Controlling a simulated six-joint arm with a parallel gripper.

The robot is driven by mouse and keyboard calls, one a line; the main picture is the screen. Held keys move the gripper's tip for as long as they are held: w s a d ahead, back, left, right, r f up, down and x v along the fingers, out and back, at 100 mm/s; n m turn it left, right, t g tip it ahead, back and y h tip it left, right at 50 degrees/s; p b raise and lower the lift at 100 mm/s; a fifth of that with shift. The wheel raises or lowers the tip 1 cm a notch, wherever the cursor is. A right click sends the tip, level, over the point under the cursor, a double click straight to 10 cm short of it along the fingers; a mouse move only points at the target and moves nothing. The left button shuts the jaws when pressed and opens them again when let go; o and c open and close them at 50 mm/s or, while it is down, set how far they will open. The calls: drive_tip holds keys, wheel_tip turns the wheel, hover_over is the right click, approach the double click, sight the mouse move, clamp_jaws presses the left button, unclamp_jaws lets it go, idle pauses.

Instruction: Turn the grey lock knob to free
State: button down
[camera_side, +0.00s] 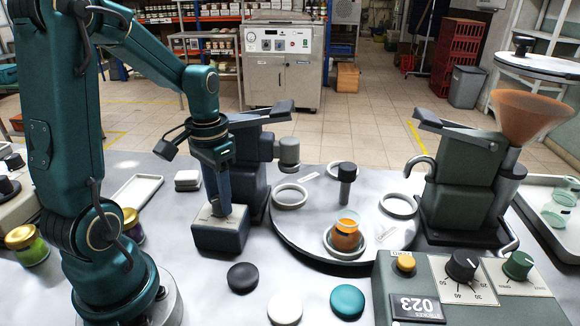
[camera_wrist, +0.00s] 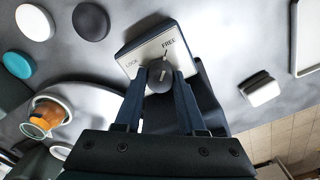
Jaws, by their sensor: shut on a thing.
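The lock box (camera_side: 222,236) is a dark blue-grey block with a pale top plate, standing on the bench left of the turntable. It also shows in the wrist view (camera_wrist: 128,51), with LOCK printed at the left of its plate and FREE at the upper right. The grey lock knob (camera_wrist: 159,73) stands on the plate, and its pointer appears to face FREE. My gripper (camera_wrist: 161,78) comes down over the box and is shut on the knob, one finger on each side.
The turntable (camera_side: 290,241) to the right carries an orange jar (camera_side: 347,236), white rings and a dark post. Black, white and teal lids (camera_side: 347,301) lie in front. Dark machines stand behind the box and at right. A control panel (camera_side: 460,290) fills the front right.

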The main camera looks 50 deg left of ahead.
drive_tip(key=c, duration=0.5)
unclamp_jaws()
drive_tip(key=shift+r, duration=2.6)
